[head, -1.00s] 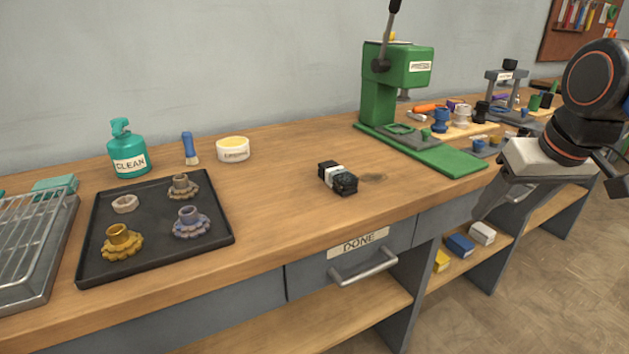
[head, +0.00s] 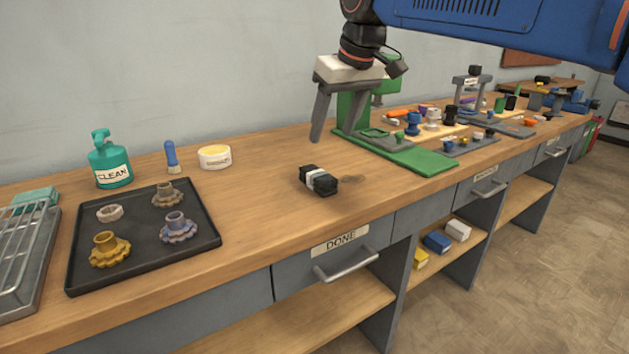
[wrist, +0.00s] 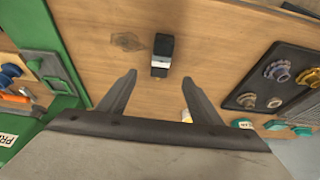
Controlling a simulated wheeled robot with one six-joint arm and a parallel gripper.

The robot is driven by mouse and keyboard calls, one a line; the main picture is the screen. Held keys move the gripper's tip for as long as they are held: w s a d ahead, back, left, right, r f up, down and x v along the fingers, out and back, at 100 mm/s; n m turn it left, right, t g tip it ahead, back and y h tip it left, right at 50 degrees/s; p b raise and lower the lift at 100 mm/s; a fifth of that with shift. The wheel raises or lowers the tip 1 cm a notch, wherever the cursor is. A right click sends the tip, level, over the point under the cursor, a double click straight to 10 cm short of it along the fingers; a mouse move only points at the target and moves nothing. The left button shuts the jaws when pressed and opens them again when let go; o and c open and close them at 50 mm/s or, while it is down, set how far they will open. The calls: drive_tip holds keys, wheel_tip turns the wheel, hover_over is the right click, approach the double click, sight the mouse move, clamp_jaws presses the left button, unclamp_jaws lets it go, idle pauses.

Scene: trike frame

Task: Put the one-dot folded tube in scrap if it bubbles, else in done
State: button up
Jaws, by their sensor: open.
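A small black bundle with a white band (head: 318,180) lies on the wooden bench top above the drawer labelled DONE (head: 340,243). It may be the folded tube, but I can make out no dots on it. It also shows in the wrist view (wrist: 162,55), beyond my fingertips and between their lines. My gripper (head: 340,138) is open and empty, above the bench behind and slightly right of the bundle, in front of the green press. In the wrist view both fingers of my gripper (wrist: 158,78) are spread. The DONE drawer is shut. I see no scrap container and no bubbles.
A black tray (head: 85,275) with several gears stands at left, beside a wire rack (head: 25,255). A teal CLEAN bottle (head: 110,160), a brush (head: 172,158) and a tub (head: 215,157) stand behind. The green press (head: 430,160) is at right. Bench around the bundle is clear.

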hover_over(319, 173)
drive_tip(key=s+d, duration=0.1)
drive_tip(key=s, duration=0.1)
drive_tip(key=f, duration=0.7)
drive_tip(key=shift+w+d+f, duration=0.1)
drive_tip(key=shift+d+f, duration=0.1)
drive_tip(key=shift+f, duration=0.1)
drive_tip(key=shift+x, duration=2.6)
drive_tip(key=shift+a+f, duration=0.15)
drive_tip(key=shift+f, duration=0.1)
drive_tip(key=c, duration=1.3)
drive_tip(key=shift+c, duration=0.2)
